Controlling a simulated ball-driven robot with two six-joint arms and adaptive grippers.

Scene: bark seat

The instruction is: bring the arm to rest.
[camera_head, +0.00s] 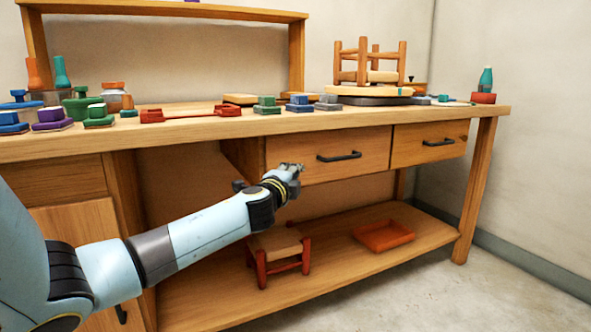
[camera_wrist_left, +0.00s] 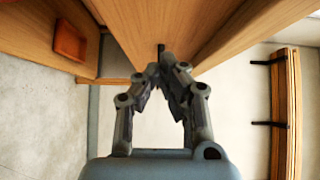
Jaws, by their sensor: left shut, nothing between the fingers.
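My left arm reaches in from the left in the head view. Its gripper (camera_head: 293,169) is in front of the workbench, just below the benchtop and at the left end of a drawer (camera_head: 345,155) with a black handle. In the left wrist view the fingers of my left gripper (camera_wrist_left: 160,80) come together at the tips, with nothing held between them. The left drawer front seems to stand out a little from the bench. I cannot tell whether the fingers touch the drawer. My right gripper is not in view.
The benchtop (camera_head: 330,122) holds several coloured blocks and an upturned wooden stool frame (camera_head: 372,62). On the lower shelf (camera_head: 340,262) are a small red-legged stool (camera_head: 277,247), below my gripper, and an orange tray (camera_head: 384,236). The floor (camera_head: 500,290) at the right is clear.

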